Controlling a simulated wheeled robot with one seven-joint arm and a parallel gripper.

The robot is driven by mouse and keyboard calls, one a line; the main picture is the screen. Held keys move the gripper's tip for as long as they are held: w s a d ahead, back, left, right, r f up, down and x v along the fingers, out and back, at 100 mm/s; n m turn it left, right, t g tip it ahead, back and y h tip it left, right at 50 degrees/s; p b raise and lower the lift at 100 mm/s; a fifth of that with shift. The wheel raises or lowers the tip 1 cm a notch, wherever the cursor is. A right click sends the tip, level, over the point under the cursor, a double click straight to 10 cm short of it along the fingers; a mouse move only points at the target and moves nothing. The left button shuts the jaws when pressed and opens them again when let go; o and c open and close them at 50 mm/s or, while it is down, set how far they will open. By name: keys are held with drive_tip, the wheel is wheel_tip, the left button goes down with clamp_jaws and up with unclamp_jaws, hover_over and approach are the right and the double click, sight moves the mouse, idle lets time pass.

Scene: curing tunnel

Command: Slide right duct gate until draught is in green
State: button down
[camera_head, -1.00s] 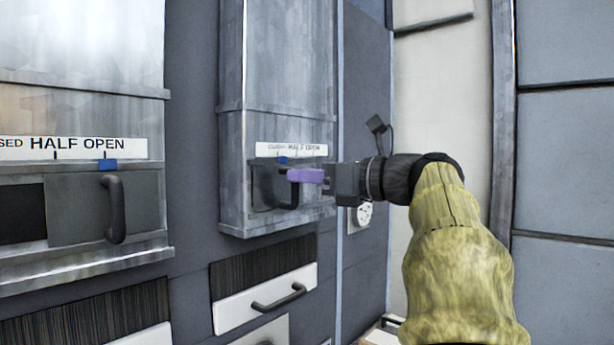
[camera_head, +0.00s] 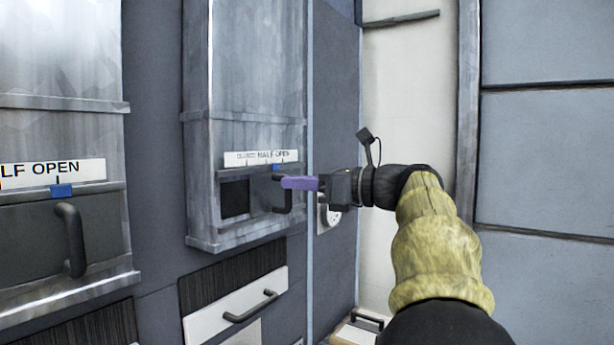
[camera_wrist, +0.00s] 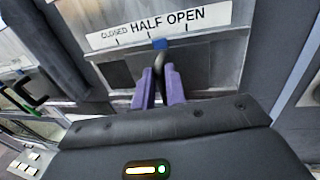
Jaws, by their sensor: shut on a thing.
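The right duct gate (camera_head: 262,190) is a grey sliding plate with a dark handle (camera_head: 283,203), low on the right duct. A dark opening (camera_head: 235,198) shows to its left. Its blue marker (camera_head: 277,167) sits under the CLOSED–HALF–OPEN scale (camera_head: 260,157); in the wrist view the marker (camera_wrist: 160,43) is below the word HALF. My gripper (camera_head: 284,183) has its purple fingers shut on the handle, which stands between them in the wrist view (camera_wrist: 160,70). A round white dial (camera_head: 330,216) is partly hidden behind my gripper; its needle and green zone cannot be read.
The left duct gate (camera_head: 30,235) has its own handle (camera_head: 71,240) and blue marker. A white drawer front (camera_head: 236,306) with a handle is below the right duct.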

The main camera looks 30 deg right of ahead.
drive_tip(key=shift+w+d, duration=0.1)
drive_tip(key=c, duration=1.4)
unclamp_jaws()
drive_tip(key=shift+c, duration=0.2)
drive_tip(key=shift+d, duration=0.1)
drive_tip(key=b+v, duration=0.4)
drive_tip(key=v, duration=1.3)
drive_tip(key=shift+d, duration=0.1)
